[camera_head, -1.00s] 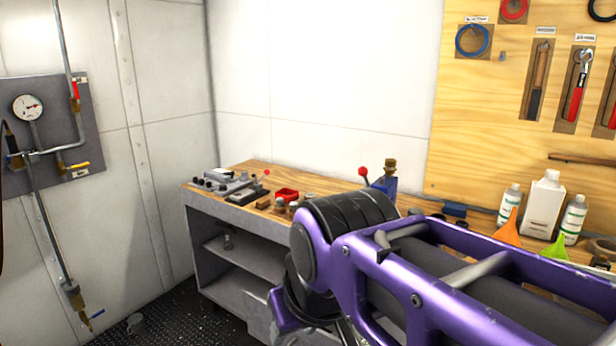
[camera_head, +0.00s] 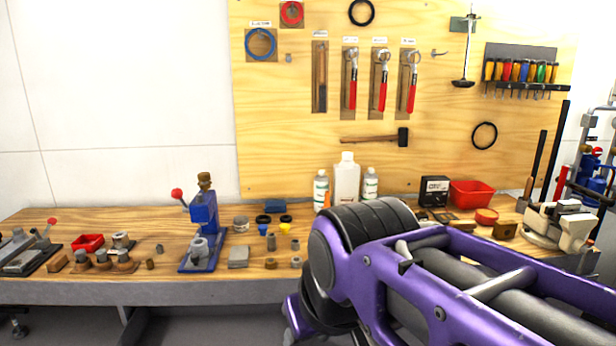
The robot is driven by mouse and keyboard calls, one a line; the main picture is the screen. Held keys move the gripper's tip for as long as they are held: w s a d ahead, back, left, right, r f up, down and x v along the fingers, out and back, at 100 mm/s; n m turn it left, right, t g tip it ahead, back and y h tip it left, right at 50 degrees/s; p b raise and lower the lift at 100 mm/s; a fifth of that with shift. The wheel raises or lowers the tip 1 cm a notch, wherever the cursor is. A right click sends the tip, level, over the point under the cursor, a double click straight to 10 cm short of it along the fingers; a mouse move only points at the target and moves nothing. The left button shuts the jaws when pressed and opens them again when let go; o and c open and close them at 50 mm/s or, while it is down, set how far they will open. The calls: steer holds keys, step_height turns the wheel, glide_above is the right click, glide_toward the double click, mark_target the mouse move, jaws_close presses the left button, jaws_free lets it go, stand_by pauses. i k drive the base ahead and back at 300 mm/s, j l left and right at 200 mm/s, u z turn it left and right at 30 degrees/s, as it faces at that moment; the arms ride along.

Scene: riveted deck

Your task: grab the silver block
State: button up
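A small silver-grey block (camera_head: 238,257) sits on the wooden workbench (camera_head: 100,218), near its front edge. It is just right of the blue hand press (camera_head: 203,228) and stands clear of it. My purple arm fills the lower right of the view, to the right of the block. My gripper is not visible, so its place relative to the block cannot be told. Nothing hides the block.
Small metal cylinders (camera_head: 296,262) stand right of the block. A red tray (camera_head: 88,242) and a grey vise lie at the left. White bottles (camera_head: 346,180) stand at the back. A tool board (camera_head: 420,130) hangs behind; a beige vise (camera_head: 560,225) is at right.

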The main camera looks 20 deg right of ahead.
mark_target(572, 205)
steer(key=z, duration=2.2)
steer(key=k, duration=0.4)
steer(key=k+u, duration=0.15)
steer(key=u, duration=0.25)
steer(key=k+u, duration=0.1)
steer(key=u, duration=0.35)
steer(key=i+l+u, duration=0.4)
steer(key=i+l, duration=0.15)
steer(key=l, duration=0.2)
steer(key=i+l, duration=0.15)
steer(key=l, duration=0.2)
steer(key=i+l, duration=0.15)
steer(key=l, duration=0.25)
steer(key=i+l, duration=0.15)
steer(key=l, duration=0.2)
steer(key=i+l, duration=0.15)
steer(key=l, duration=0.2)
steer(key=i+l, duration=0.15)
steer(key=l, duration=0.2)
steer(key=i+l, duration=0.15)
steer(key=l, duration=0.2)
